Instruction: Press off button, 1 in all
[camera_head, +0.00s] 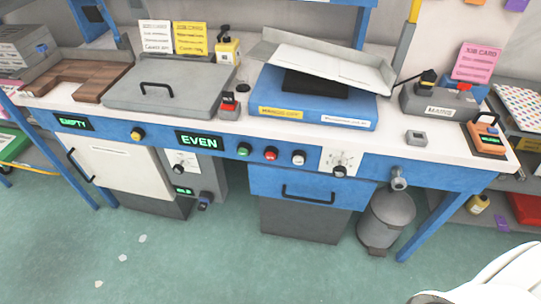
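A row of round buttons sits on the blue front panel of the bench: a green button (244,149), a red button (271,154) and a white button (299,158). No readable label shows which one is the off button. A lit display (199,141) left of the green button reads EVEN. Another display (73,122) at the far left reads EMPTY. Neither gripper shows; only a white arm part, probably mine, enters at the bottom right.
A dial (340,170) is right of the white button, above a blue drawer (270,184). A grey bin (387,217) stands under the bench. A grey lidded box (190,90) and a blue-based machine (270,105) occupy the top. The floor in front is open.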

